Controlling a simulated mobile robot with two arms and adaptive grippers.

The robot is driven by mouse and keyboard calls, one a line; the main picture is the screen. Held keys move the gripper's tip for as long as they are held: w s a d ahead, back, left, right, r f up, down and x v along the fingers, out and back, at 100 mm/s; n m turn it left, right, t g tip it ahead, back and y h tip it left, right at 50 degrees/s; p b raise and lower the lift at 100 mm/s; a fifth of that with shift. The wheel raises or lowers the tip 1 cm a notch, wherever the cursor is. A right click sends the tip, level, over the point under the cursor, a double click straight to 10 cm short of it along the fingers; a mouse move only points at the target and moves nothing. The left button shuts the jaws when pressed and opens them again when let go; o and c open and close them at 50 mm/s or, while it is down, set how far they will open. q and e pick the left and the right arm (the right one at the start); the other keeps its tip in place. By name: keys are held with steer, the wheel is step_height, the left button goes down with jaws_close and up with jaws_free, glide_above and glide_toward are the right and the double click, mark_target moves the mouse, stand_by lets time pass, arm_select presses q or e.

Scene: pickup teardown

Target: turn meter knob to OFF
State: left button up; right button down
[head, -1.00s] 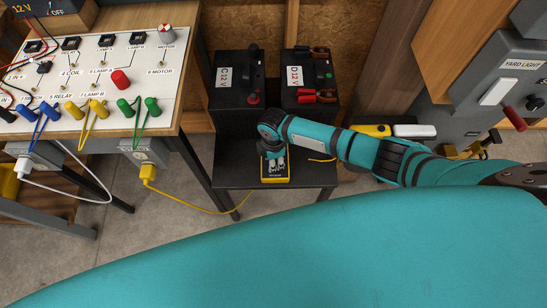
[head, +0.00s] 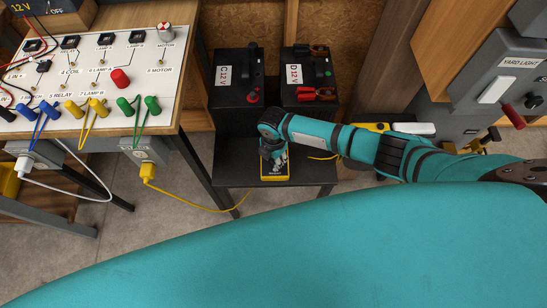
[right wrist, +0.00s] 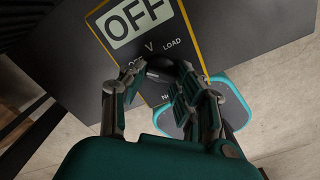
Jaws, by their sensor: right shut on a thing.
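The yellow-edged meter (head: 275,177) lies on the dark low stand. In the right wrist view, its screen (right wrist: 139,17) reads OFF, and the labels V and LOAD show on its dark face. My right gripper (head: 273,157) is over the meter from above. In the right wrist view, my right gripper (right wrist: 160,78) is shut on the dark round knob (right wrist: 163,66), with fingers on both sides of it. The fingers hide part of the knob and some labels, so I cannot tell where its pointer is. My left gripper is not in view.
Two black batteries, C (head: 232,80) and D (head: 309,78), stand behind the meter on the stand (head: 225,174). A bench with a wired board (head: 130,60) is at left. A grey yard light box (head: 510,85) is at right.

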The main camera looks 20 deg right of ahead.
mark_target(273, 162)
steer(key=c, duration=1)
jaws_free()
steer(key=shift+o, duration=0.2)
step_height(273, 162, up, 12)
